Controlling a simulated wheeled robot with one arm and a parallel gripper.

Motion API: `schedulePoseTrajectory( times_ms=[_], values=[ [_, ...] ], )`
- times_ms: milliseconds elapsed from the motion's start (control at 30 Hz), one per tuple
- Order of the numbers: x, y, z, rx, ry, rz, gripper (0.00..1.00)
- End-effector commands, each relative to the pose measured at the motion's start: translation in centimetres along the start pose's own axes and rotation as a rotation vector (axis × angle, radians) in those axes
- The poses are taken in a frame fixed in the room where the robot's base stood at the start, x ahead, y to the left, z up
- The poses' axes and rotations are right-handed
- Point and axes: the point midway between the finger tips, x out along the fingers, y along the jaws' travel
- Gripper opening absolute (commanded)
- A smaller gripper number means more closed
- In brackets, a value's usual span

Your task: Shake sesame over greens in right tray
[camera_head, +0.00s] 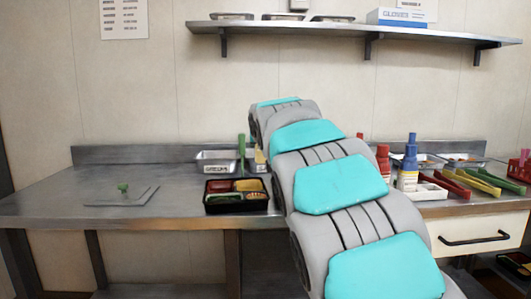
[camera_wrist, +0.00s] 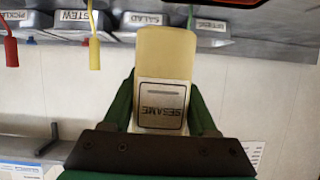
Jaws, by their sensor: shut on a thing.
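My gripper (camera_wrist: 164,100) has green fingers and is shut on the sesame shaker (camera_wrist: 165,55), a pale yellow container with a white SESAME label that reads upside down in the wrist view. In the head view my arm hides most of the gripper; a pale sliver beside the arm may be the shaker. A black tray (camera_head: 237,210) with red, yellow and green contents stands on the counter left of my arm. A dark edge (camera_wrist: 238,4) at the wrist view's top may be a tray.
A labelled metal bin (camera_head: 217,165) stands behind the tray. Bottles (camera_head: 409,170) and coloured tongs (camera_head: 470,182) are right of my arm. A wall shelf (camera_head: 340,30) hangs above.

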Motion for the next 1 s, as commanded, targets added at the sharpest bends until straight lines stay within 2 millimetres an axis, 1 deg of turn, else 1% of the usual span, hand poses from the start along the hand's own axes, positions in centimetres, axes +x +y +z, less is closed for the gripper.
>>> schedulePoseTrajectory(
  times_ms=[167,400,600,933,1000],
  values=[
    [-0.1,-0.1,-0.3,0.167,0.004,-0.072,0.47],
    [-0.2,-0.4,-0.4,0.540,0.003,-0.226,0.47],
    [-0.4,-0.7,-0.8,0.813,0.008,-0.341,0.47],
    [-0.6,-1.0,-1.3,1.173,0.014,-0.492,0.47],
    [-0.5,-0.5,-1.1,1.226,0.020,-0.511,0.47]
  ],
)
